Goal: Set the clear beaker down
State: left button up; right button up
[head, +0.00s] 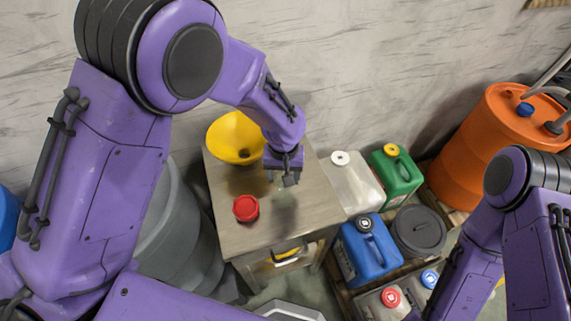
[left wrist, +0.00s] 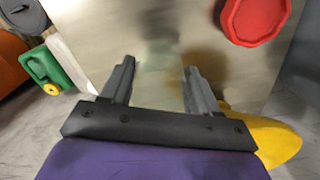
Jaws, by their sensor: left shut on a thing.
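My left gripper (head: 284,180) is above the right half of a small metal-topped table (head: 225,235), its fingers pointing down. It also shows in the left wrist view (left wrist: 157,85), with the fingers apart and closed on the clear beaker (left wrist: 157,78). The beaker is so transparent that only a faint, blurred outline shows between the fingers. A faint dark patch lies on the tabletop below the gripper. I cannot tell whether the beaker's base touches the table. My right arm comes in at the right edge of the head view; its gripper is out of frame.
A yellow funnel-like bowl (head: 236,138) stands at the table's back left. A red-lidded container (head: 245,208) stands at the front left of my gripper. Right of the table are white (head: 352,185), green (head: 396,177) and blue (head: 366,250) jugs and an orange drum (head: 490,140).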

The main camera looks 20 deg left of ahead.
aim_at(281, 181)
pick_arm(q)
jog(key=f, duration=0.2)
jog(key=a+f+p, duration=0.1)
jog(key=f, duration=0.1)
jog(key=shift+w, duration=0.1)
jog(key=shift+w+f, duration=0.25)
jog(key=shift+s+d, duration=0.1)
jog(key=o, duration=1)
jog(key=shift+f, duration=0.1)
jog(key=shift+o, duration=0.2)
